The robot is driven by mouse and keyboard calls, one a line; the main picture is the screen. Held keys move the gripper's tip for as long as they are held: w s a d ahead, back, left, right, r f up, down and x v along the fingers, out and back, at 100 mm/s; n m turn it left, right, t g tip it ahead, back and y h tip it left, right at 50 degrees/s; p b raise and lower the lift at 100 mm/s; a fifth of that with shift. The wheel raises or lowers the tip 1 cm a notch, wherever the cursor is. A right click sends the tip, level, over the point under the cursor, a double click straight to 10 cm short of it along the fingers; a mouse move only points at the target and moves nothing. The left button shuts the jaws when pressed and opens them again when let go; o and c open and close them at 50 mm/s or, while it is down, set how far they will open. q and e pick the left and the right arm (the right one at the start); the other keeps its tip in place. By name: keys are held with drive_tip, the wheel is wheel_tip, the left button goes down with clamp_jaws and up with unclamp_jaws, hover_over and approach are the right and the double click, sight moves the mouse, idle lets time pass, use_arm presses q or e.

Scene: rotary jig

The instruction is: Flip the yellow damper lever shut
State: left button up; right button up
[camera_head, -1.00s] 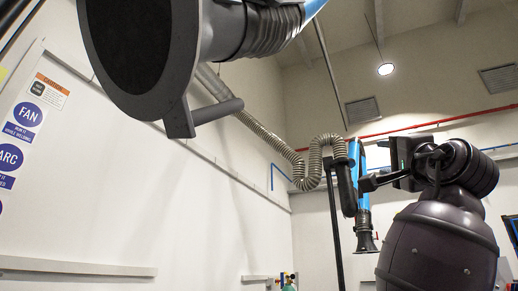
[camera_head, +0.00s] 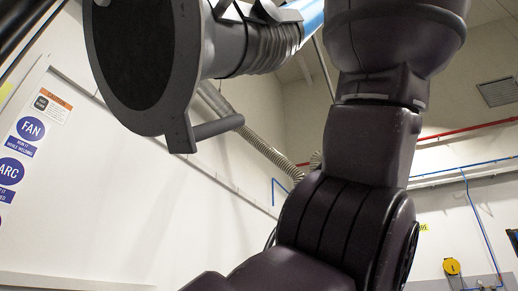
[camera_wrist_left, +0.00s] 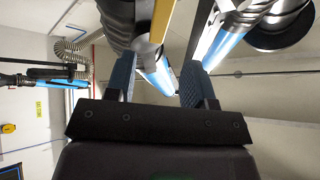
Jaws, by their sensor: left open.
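In the left wrist view, the yellow lever (camera_wrist_left: 161,20) is a flat bar running up to the top edge, beside a grey fitting on a blue duct tube (camera_wrist_left: 155,72). My left gripper (camera_wrist_left: 157,72) is open, its two blue-padded fingers apart. The lever shows beyond the fingertips, in line with the gap; I cannot tell whether anything touches. In the head view, the extraction hood (camera_head: 130,55) with its dark round face and grey side handle (camera_head: 217,127) fills the upper left. The lever cannot be made out there, and neither gripper shows.
A dark arm (camera_head: 345,190) of mine covers the middle and right of the head view. A second extraction arm (camera_wrist_left: 60,80) with a flexible hose shows left in the wrist view. A white wall board (camera_head: 110,210) with signs stands at left.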

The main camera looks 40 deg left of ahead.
use_arm(q)
drive_tip(key=shift+p+x, duration=0.95)
drive_tip(key=shift+x, duration=3.95)
clamp_jaws()
